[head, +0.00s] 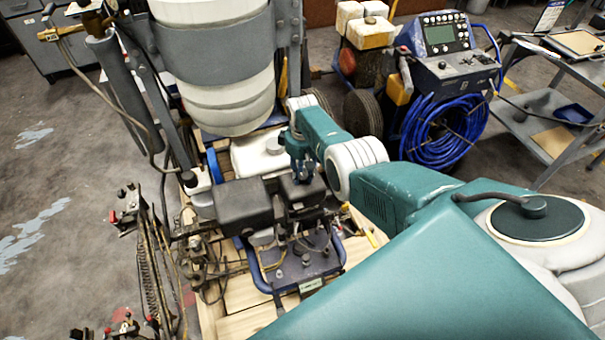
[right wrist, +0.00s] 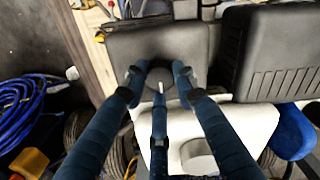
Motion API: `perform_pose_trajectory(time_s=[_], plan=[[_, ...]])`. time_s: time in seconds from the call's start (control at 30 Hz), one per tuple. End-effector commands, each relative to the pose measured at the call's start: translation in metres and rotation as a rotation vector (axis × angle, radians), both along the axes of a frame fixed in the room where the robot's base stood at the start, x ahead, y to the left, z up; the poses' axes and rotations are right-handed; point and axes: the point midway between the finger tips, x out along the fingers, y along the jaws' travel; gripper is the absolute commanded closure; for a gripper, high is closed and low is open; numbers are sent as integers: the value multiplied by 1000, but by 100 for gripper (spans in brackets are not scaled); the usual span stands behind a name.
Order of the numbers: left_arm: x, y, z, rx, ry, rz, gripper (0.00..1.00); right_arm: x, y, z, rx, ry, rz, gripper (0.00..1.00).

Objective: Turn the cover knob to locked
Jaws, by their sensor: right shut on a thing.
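The cover knob (right wrist: 160,79) is a dark round knob with a white pointer line, seen in the right wrist view on top of a smooth black cover (right wrist: 152,40). My right gripper (right wrist: 160,84) has its blue fingers around the knob and is shut on it. In the head view my right gripper (head: 304,176) points down onto the same black cover (head: 305,194), and its fingers hide the knob. The pointer line runs roughly along the picture's upright direction in the wrist view. Any lock markings are too small to read. My left gripper is not in view.
A larger ribbed black cover (head: 244,206) sits beside the knob's cover. A white tank (head: 250,160) lies just behind them. A big white drum (head: 228,105) stands above at the back. A blue machine with coiled hose (head: 440,130) stands to the right.

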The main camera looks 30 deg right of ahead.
Motion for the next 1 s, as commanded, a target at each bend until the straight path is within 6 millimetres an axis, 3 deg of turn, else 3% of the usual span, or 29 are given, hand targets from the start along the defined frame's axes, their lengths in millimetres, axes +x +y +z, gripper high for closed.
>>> perform_pose_trajectory(time_s=[0.53, 0.57, 0.63, 1.0], plan=[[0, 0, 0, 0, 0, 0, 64, 2, -1, 1, -1, -4, 25, 99], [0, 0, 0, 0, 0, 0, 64, 2, -1, 1, -1, -4, 25, 69], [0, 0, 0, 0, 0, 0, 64, 2, 0, 1, -1, -4, 25, 55], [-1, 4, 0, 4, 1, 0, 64, 1, 0, 2, -1, -2, 23, 53]])
